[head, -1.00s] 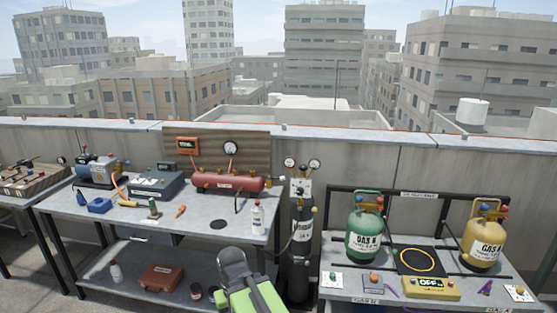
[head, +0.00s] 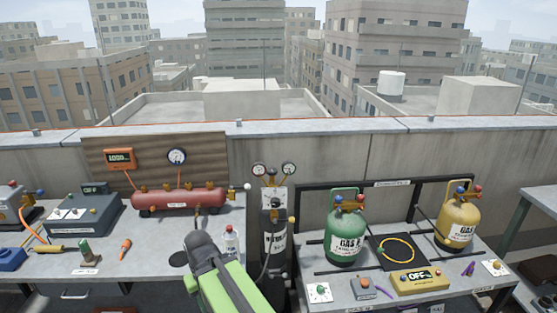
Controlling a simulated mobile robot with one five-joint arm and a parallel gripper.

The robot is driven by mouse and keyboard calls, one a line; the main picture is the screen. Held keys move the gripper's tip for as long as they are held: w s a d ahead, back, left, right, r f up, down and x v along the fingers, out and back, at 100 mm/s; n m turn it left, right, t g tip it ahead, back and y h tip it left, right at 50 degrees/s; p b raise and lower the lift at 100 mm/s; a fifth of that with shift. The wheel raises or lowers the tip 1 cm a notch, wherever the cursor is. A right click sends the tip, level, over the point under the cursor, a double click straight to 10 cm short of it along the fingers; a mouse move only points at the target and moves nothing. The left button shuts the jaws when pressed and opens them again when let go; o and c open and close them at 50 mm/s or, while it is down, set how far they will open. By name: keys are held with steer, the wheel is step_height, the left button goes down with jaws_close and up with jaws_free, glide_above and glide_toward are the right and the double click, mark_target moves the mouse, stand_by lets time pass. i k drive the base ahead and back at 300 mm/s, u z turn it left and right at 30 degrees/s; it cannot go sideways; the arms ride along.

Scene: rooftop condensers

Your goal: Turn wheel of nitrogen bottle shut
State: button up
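The nitrogen bottle (head: 276,258) is a dark upright cylinder with a white label, standing in the gap between the two tables. A regulator with two round gauges (head: 259,170) is mounted above it on a pale plate. Small fittings show at the bottle's top, but they are too small to tell which is the wheel. My gripper (head: 198,243), dark grey at the end of my green arm, is left of the bottle, apart from it in the picture. Its fingers cannot be made out. My arm hides part of the left table's right end.
The left table (head: 150,245) holds a red tank (head: 180,199), a white bottle (head: 231,241) and tools. The right table (head: 340,295) holds a green gas bottle (head: 345,236), a yellow one (head: 457,222) and a yellow OFF box (head: 420,282). A parapet wall (head: 330,155) runs behind.

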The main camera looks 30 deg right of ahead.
mark_target(272, 172)
steer(key=z, duration=0.35)
steer(key=i, duration=0.65)
steer(key=z, duration=0.6)
